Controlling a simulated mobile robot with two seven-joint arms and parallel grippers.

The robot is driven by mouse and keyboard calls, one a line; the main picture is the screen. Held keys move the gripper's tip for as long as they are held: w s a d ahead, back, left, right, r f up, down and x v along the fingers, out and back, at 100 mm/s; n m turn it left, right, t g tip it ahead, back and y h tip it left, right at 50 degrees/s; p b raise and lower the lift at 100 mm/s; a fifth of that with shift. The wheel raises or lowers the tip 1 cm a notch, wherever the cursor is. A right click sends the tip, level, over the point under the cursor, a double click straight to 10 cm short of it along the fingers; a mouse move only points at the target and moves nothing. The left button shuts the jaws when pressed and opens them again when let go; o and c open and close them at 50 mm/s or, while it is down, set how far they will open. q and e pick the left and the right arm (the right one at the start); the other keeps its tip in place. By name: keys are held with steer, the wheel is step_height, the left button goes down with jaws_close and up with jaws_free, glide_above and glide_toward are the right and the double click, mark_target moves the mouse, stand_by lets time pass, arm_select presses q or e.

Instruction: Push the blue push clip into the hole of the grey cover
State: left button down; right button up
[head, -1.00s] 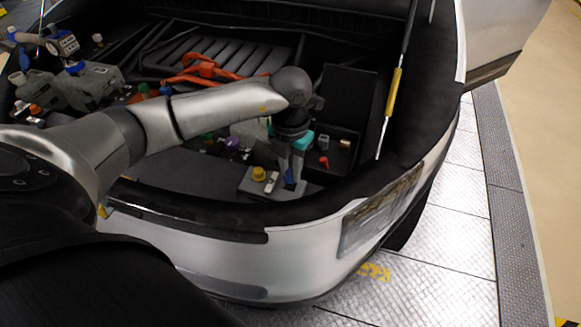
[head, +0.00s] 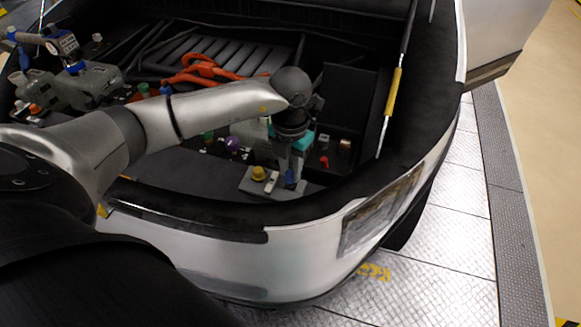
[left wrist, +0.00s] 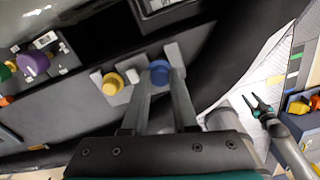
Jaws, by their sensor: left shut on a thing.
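The grey cover (head: 262,188) lies at the front edge of the open bay, with a yellow cap (head: 258,174) on its left part. My left gripper (head: 291,172) points down over the right part of the cover and is shut on the blue push clip (head: 290,178). In the left wrist view the blue clip (left wrist: 160,72) sits between the fingertips, over the cover (left wrist: 173,52). The hole is hidden under the clip and fingers, and I cannot tell whether the clip touches it. My right gripper (left wrist: 257,102) shows at the right of the left wrist view, its fingers apart and empty.
The bumper rim (head: 190,232) runs close in front of the cover. A purple cap (head: 233,144) and a red cap (head: 324,162) stand behind it. Orange cables (head: 205,68) lie farther back. A strut with a yellow sleeve (head: 393,92) rises at the right.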

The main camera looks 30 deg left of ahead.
mark_target(291, 173)
arm_select(q)
steer(key=shift+f+b, duration=0.85)
steer(key=shift+f, duration=0.3)
steer(key=c, duration=0.6)
jaws_free()
step_height(291, 173, up, 15)
steer(key=p, duration=0.1)
steer(key=shift+r+p, duration=0.2)
steer(key=shift+p, duration=0.1)
